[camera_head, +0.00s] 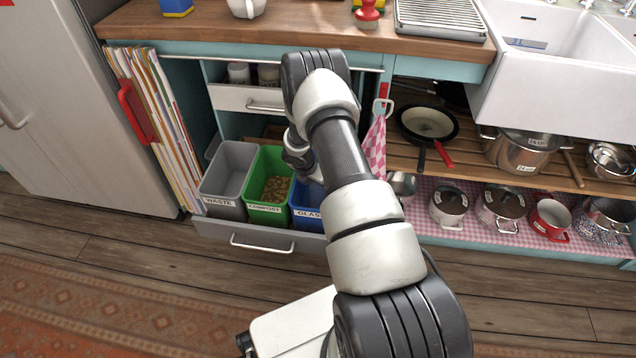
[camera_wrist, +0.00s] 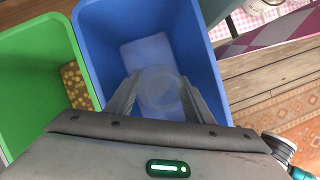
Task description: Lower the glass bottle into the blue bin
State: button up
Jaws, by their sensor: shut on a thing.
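The blue bin (camera_head: 306,215), labelled GLASS, stands at the right of the pulled-out drawer, partly hidden by my arm. In the wrist view the blue bin (camera_wrist: 105,35) lies open under my gripper (camera_wrist: 160,98). My gripper is shut on the glass bottle (camera_wrist: 160,84), a clear round shape between the two fingers, seen end-on above the bin's pale floor. How deep the bottle sits cannot be told. In the head view my arm hides the bottle and fingers.
The green COMPOST bin (camera_head: 269,188), with brownish contents, stands directly left of the blue bin, and the grey WASTE bin (camera_head: 228,175) is left of that. The drawer front (camera_head: 260,238) runs before them. A pink checked cloth (camera_head: 375,148) and pan shelves are to the right.

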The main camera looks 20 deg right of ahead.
jog(key=shift+f, duration=0.1)
jog(key=o, duration=1.3)
jog(key=p+v, duration=0.5)
jog(key=v, duration=1.2)
jog(key=shift+r, duration=0.25)
